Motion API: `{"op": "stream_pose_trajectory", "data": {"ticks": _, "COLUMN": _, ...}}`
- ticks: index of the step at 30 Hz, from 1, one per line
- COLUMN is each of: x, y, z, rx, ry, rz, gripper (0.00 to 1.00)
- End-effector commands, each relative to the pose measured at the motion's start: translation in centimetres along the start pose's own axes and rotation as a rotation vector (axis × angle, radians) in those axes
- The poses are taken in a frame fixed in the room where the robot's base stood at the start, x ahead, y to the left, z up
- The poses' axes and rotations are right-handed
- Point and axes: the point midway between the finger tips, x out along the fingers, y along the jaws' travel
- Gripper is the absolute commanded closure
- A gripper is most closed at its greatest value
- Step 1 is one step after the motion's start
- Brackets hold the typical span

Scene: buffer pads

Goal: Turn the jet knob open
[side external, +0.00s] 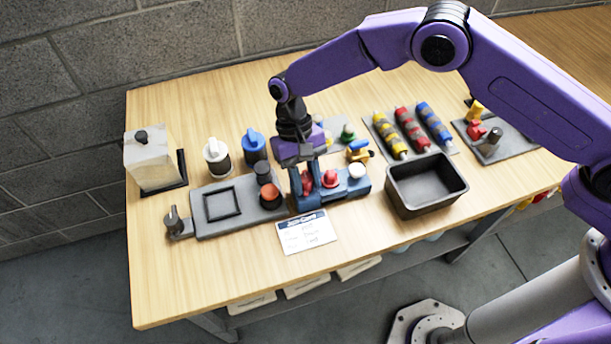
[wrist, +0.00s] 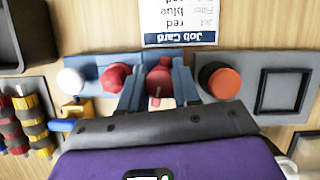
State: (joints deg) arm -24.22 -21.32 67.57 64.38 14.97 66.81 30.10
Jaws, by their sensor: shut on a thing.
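My gripper (side external: 306,192) is over the left part of a blue block (side external: 348,190). It is shut on a red knob (wrist: 159,80), with one finger on each side of it in the wrist view. In the side view this knob (side external: 307,182) is partly hidden between the fingers. A second red knob (side external: 330,179) and a white round knob (side external: 357,171) stand to its right on the same block. No label on the block is readable, so I cannot tell from markings which knob is the jet knob.
A job card (side external: 306,232) lies in front of the block. A grey plate with a square frame (side external: 222,203) and an orange-topped knob (side external: 270,195) is at left. A black bin (side external: 427,184) is at right. Striped cylinders (side external: 412,130) lie behind it.

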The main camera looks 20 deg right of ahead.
Motion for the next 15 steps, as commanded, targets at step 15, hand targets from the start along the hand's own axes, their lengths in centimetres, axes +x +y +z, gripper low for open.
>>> {"op": "stream_pose_trajectory", "data": {"ticks": 15, "x": 0.17, "y": 0.07, "z": 0.0, "rx": -0.423, "ry": -0.002, "rz": 0.179, "gripper": 0.96}}
